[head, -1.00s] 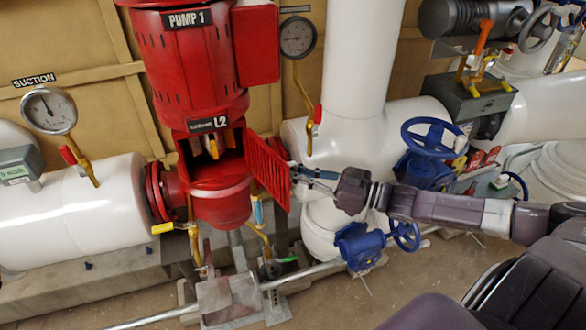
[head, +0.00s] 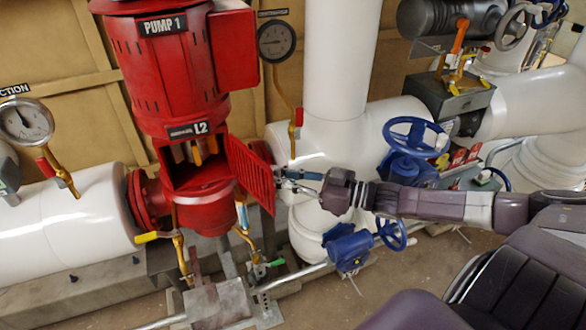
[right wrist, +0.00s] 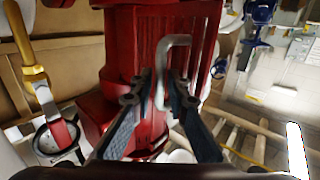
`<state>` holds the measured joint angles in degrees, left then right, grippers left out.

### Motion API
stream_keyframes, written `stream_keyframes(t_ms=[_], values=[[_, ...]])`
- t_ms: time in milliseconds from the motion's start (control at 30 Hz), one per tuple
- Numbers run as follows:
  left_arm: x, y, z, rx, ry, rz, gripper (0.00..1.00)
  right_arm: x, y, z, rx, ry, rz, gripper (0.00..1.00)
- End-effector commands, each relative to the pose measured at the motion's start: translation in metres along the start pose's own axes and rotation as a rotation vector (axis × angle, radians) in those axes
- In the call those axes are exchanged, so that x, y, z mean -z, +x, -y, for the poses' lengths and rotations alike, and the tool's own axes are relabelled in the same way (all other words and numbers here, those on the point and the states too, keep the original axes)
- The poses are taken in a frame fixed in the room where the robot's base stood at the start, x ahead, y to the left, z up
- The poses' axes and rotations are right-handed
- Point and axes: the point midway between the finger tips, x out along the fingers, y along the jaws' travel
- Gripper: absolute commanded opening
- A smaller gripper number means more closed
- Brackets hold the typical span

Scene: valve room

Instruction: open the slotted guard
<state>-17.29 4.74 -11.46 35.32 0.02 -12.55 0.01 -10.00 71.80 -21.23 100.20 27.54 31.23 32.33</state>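The slotted guard (head: 252,177) is a red hinged panel with slots on the red pump housing, below the L2 label. It stands swung out to the right, and the dark cavity (head: 195,172) behind it is exposed. My right gripper (head: 280,178) is at the guard's outer right edge. In the right wrist view a grey bent handle (right wrist: 160,80) lies between the fingers of my right gripper (right wrist: 160,90), which appear closed on it; the exact contact is hard to see. The red slotted surface (right wrist: 180,45) fills the area behind the handle. My left gripper is not in view.
White pipes (head: 340,60) rise right of the pump. Blue valve handwheels (head: 415,138) stand close behind and below my right arm. A gauge (head: 276,41) hangs above the guard. Yellow-handled valves (head: 180,250) and a grey pipe lie below.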

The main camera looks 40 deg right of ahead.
Motion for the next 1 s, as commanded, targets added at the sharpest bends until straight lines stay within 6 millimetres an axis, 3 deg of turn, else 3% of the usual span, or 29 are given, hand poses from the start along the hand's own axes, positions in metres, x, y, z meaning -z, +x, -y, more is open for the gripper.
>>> stream_keyframes(t_ms=[600, 1000], values=[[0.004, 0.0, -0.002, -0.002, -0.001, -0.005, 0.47, -0.002, -0.052, 0.0, 0.0, 0.002, 0.006, 0.15], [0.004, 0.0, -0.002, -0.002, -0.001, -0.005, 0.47, -0.002, -0.075, 0.001, 0.0, 0.003, 0.004, 0.15]])
